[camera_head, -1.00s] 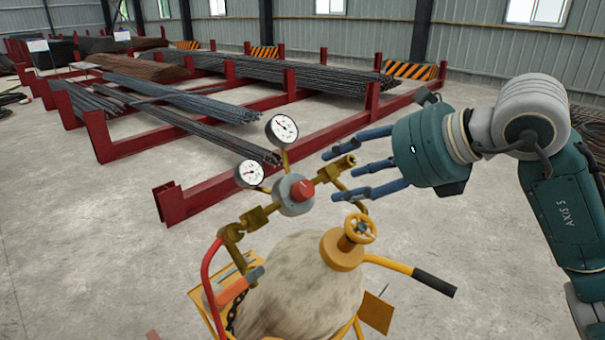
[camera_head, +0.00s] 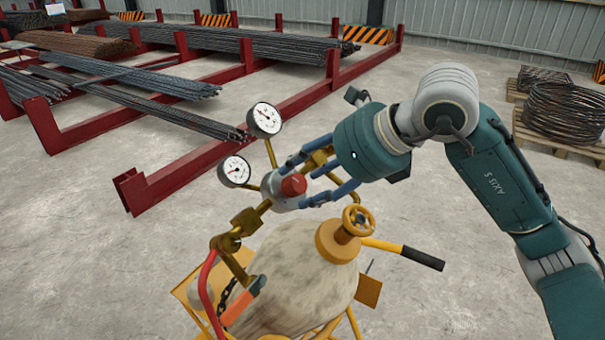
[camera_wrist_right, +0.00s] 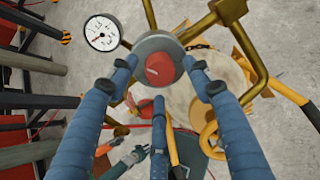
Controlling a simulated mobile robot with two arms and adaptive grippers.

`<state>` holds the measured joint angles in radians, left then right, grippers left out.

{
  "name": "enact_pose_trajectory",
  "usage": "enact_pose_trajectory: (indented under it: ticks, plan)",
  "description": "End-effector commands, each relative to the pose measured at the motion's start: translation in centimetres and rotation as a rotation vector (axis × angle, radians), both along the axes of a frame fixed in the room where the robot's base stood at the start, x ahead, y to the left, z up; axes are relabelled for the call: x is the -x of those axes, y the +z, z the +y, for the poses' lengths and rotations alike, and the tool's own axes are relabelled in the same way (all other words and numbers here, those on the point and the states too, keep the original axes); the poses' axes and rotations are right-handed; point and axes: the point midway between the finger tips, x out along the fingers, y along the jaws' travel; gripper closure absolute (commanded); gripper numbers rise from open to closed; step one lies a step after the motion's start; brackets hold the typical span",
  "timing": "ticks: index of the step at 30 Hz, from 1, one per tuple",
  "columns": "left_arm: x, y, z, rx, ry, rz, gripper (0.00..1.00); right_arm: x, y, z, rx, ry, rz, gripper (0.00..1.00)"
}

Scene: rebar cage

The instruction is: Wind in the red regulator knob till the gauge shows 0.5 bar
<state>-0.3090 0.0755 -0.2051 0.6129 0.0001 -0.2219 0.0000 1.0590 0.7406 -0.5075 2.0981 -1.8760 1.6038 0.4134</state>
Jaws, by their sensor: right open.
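The red regulator knob (camera_head: 293,185) sits on the front of a grey round regulator body (camera_head: 277,194) above the gas cylinder. Two white gauges stand on the regulator, an upper one (camera_head: 264,119) and a lower-left one (camera_head: 235,171); their readings are too small to tell. My right gripper (camera_head: 305,180) is open, its blue fingers around the regulator at the knob. In the right wrist view the knob (camera_wrist_right: 160,69) lies between the spread fingers, and one gauge (camera_wrist_right: 102,33) shows at upper left. Whether the fingers touch is unclear. My left gripper is not in the head view.
The cylinder (camera_head: 300,270) stands on a yellow trolley with a black-gripped handle (camera_head: 422,258). A yellow valve handwheel (camera_head: 358,220) is just below my right gripper. Red racks with rebar (camera_head: 150,190) stand behind; wire coils (camera_head: 565,105) lie on a pallet at right.

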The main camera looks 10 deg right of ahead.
Motion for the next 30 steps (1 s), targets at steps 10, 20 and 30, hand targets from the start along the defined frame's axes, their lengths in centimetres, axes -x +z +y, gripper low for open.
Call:
enact_pose_trajectory:
  ticks: [10,20,30]
  plan:
    - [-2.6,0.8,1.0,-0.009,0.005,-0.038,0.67,-0.9,-1.2,0.7,0.001,0.000,-0.002,0.50]
    - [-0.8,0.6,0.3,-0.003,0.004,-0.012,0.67,-0.8,-1.2,0.7,0.001,-0.001,0.000,0.90]
    - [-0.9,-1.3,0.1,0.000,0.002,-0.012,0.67,-0.9,-1.7,0.6,0.046,0.051,-0.044,0.94]
